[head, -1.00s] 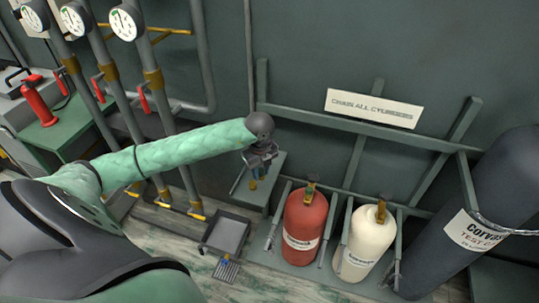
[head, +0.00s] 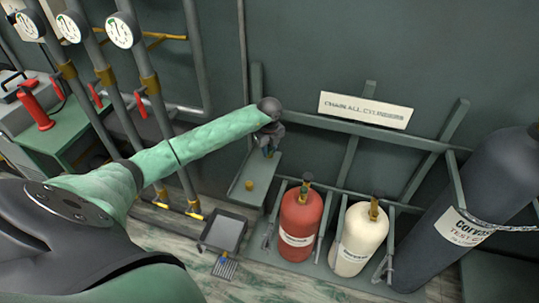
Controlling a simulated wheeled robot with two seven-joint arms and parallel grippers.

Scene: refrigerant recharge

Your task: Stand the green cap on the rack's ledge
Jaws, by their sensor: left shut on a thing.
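My left gripper (head: 268,152) reaches in from the left and points down above the far end of the rack's green ledge (head: 239,194). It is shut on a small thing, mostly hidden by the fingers. Only a dark bluish bit shows at the fingertips, so I cannot tell whether it is the green cap. A small yellow cap-like piece (head: 249,185) stands on the ledge, below and left of the gripper, apart from it. A small green part shows on top of the red cylinder's valve (head: 307,177). My right gripper is not in view.
The red cylinder (head: 300,224) and a cream cylinder (head: 358,238) stand in the rack (head: 358,129), right of the ledge. A large dark cylinder (head: 490,175) leans at the right. Pipes with gauges (head: 124,30) rise at the left.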

